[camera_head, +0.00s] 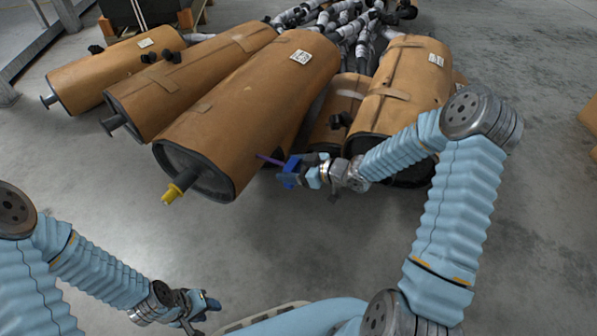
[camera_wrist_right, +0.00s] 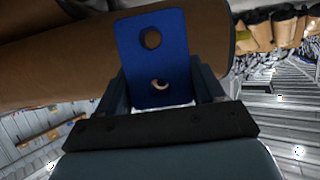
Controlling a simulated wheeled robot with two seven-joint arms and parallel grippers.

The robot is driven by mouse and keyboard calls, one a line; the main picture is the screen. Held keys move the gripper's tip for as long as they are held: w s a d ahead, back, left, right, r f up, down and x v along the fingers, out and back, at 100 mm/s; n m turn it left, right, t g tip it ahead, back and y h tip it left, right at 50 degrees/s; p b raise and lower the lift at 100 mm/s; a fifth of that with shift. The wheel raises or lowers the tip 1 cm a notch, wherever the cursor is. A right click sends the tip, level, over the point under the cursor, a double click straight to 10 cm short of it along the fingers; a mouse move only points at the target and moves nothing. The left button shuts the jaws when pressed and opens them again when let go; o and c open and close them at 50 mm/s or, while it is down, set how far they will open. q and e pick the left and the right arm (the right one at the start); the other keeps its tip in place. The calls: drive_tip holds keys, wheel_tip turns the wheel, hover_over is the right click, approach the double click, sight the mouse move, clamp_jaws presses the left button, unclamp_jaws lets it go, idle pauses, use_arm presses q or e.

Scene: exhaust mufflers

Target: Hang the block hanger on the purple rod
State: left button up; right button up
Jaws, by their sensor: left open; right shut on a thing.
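The block hanger (camera_head: 288,177) is a blue plate with two holes. It also fills the middle of the right wrist view (camera_wrist_right: 178,62). My right gripper (camera_head: 303,171) is shut on it, with a finger on either side in the wrist view (camera_wrist_right: 160,92). The thin purple rod (camera_head: 267,159) shows in the head view in front of the large brown muffler's side, its right end close to the hanger. I cannot tell whether it touches the hanger or enters a hole. No rod shows in the wrist view. My left gripper (camera_head: 205,305) is open and empty, low at the left.
Several brown wrapped mufflers lie around the hanger. The large one (camera_head: 240,110) is left of it and has a yellow-tipped pipe (camera_head: 178,189). Another muffler (camera_head: 405,85) lies behind my right arm. The grey floor (camera_head: 110,210) is clear in front of the left mufflers.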

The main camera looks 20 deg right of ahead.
sight(274, 162)
drive_tip(key=shift+w+a+f+b, duration=0.1)
drive_tip(key=shift+w+a+b, duration=0.75)
drive_tip(key=shift+w+a, duration=1.2)
drive_tip(key=shift+w, duration=0.25)
drive_tip(key=o, duration=1.1)
drive_tip(key=shift+o, duration=0.2)
